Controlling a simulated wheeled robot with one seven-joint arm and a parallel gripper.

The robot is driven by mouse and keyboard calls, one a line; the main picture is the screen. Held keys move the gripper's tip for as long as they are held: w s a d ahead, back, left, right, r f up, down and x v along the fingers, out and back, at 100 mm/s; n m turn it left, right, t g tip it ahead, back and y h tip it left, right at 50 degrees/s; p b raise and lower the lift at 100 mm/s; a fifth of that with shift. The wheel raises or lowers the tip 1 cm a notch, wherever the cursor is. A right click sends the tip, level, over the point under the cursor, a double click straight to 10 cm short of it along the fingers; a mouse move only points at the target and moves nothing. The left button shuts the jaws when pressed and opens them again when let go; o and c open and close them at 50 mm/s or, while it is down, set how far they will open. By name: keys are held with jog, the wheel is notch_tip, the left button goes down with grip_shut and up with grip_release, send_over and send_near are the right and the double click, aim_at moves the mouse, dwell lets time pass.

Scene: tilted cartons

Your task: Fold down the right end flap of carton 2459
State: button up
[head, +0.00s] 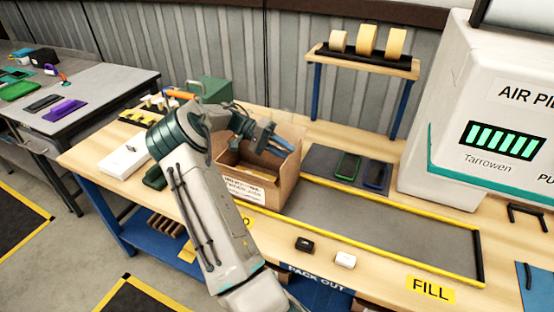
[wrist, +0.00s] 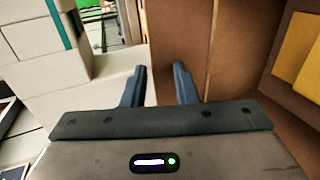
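The open brown carton (head: 285,185) stands on the workbench, tilted, with a printed label (head: 240,187) too small to read. Its right end flap (head: 292,134) appears raised near my gripper. My gripper (head: 276,146) is over the carton's right side, its blue fingers partly in front of the cardboard. In the wrist view my gripper (wrist: 160,70) has its fingers apart with nothing clamped. A brown cardboard panel (wrist: 180,35) shows beyond the fingers, its left edge between them. Whether a finger touches it cannot be told. Orange-yellow items (wrist: 296,50) show inside the carton.
A yellow-edged grey tray area (head: 420,240) lies to the right. Green and blue frames (head: 347,165) lie on a dark mat behind it. A tape-roll rack (head: 362,62) stands at the back. A white machine (head: 450,130) bounds the right side.

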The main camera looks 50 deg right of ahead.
jog(key=s+d+r+b, duration=0.1)
jog(key=s+d+r, duration=0.1)
jog(key=s+r, duration=0.3)
jog(key=s, duration=0.3)
jog(key=shift+s+d+r+b, duration=0.25)
jog(key=shift+s+d+b, duration=0.05)
jog(key=shift+s+d, duration=0.05)
jog(key=shift+s, duration=0.1)
